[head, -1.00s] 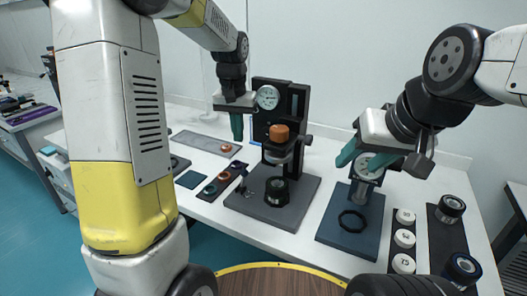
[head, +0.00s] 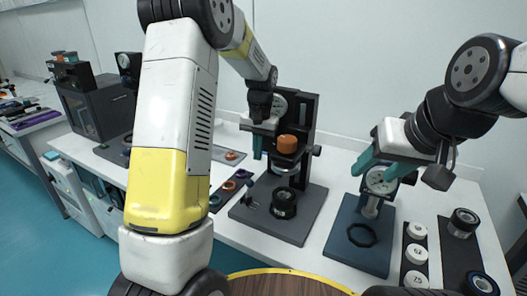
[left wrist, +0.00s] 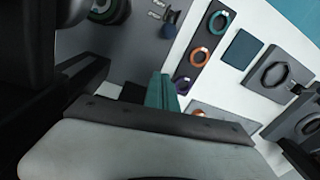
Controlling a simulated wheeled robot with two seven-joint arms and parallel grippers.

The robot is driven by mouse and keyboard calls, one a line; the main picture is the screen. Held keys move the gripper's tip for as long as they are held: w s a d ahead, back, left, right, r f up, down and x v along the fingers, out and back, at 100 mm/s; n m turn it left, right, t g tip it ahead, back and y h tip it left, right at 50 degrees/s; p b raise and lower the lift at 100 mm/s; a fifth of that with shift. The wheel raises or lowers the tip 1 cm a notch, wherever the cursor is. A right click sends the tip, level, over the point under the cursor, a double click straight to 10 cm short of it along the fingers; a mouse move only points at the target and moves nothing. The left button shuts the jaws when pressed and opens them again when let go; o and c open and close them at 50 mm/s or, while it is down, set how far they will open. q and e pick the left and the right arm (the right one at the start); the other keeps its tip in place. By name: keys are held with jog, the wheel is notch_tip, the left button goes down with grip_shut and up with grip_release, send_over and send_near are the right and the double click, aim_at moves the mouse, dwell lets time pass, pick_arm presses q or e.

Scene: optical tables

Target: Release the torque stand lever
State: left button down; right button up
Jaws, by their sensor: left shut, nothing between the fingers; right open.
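A black stand with a dial gauge, a column and an orange knob (head: 287,144) stands on a dark grey base (head: 272,229) in the middle of the table. A second, smaller stand with a dial gauge (head: 379,181) is at the right on a blue base (head: 352,262). I cannot tell for sure which part is the lever. My left gripper (head: 257,152) is shut and empty, pointing down just left of the orange knob. Its teal fingers show in the left wrist view (left wrist: 161,92), beside the stand's base. My right gripper (head: 383,165) is open at the smaller stand's gauge; contact is unclear.
A dark strip with coloured rings (left wrist: 201,52) lies left of the middle stand. White numbered weights (head: 416,253) and black cylinders (head: 462,222) stand at the right. A dark box-shaped device (head: 100,107) is at the far left. My left arm hides part of the table.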

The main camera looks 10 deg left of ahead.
aim_at(249, 189)
pick_arm(q)
jog(key=f, duration=0.7)
jog(key=shift+a+f, duration=0.25)
jog(key=shift+s, duration=0.3)
jog(key=shift+s+a+r, duration=0.15)
jog(key=shift+s+r, duration=0.1)
jog(key=shift+s, duration=0.5)
jog(key=shift+s+a+r, duration=0.1)
jog(key=shift+s+r, duration=0.15)
jog(key=shift+s, duration=0.5)
